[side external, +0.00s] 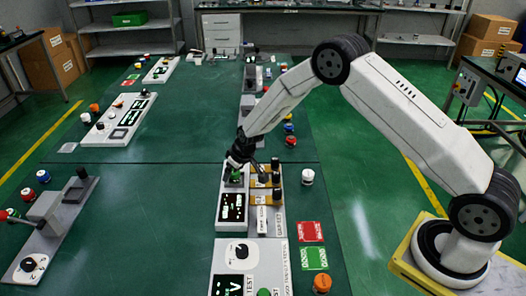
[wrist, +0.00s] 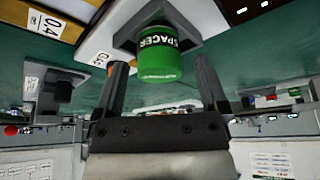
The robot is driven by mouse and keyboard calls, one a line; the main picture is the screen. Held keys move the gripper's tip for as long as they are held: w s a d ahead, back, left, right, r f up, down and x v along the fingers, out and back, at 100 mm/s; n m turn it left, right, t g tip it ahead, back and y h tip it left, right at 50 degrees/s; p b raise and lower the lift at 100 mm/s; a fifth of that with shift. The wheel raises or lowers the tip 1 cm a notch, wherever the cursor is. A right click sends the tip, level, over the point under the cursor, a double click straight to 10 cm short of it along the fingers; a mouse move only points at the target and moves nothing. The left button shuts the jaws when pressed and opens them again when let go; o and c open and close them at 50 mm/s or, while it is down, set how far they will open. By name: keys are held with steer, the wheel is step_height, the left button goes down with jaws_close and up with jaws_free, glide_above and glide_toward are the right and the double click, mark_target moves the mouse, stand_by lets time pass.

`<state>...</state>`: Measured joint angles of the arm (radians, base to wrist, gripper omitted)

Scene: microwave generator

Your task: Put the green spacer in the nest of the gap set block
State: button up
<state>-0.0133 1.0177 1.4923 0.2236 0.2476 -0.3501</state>
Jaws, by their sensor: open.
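The green spacer (wrist: 158,62) is a short green cylinder with a black band reading SPACER. It stands at a grey square holder (wrist: 195,22); whether it is fully seated cannot be told. My gripper (wrist: 161,68) is open, with one finger on each side of the spacer and a gap on both sides. In the side view my gripper (side external: 240,163) is low over the far end of a white block with a dark display (side external: 232,206), which seems to be the gap set block. The spacer there is mostly hidden, with a little green showing.
Orange plates with black knobs (side external: 265,182) stand close to the right of my gripper. A white round button (side external: 308,176), red card (side external: 310,232) and green card (side external: 314,258) lie further right. A dial panel (side external: 240,252) is nearer. The table's left middle (side external: 145,215) is clear.

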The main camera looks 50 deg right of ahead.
steer(key=v, duration=1.1)
steer(key=shift+r, duration=0.25)
steer(key=shift+s, duration=0.15)
stand_by(0.3)
steer(key=s+r+m+g, duration=0.1)
steer(key=s+r, duration=0.1)
steer(key=s, duration=1)
steer(key=s+d+r, duration=0.1)
steer(key=s+r, duration=0.1)
steer(key=s, duration=1.1)
steer(key=shift+r+m+g+h, duration=0.3)
steer(key=shift+r+m+g, duration=0.1)
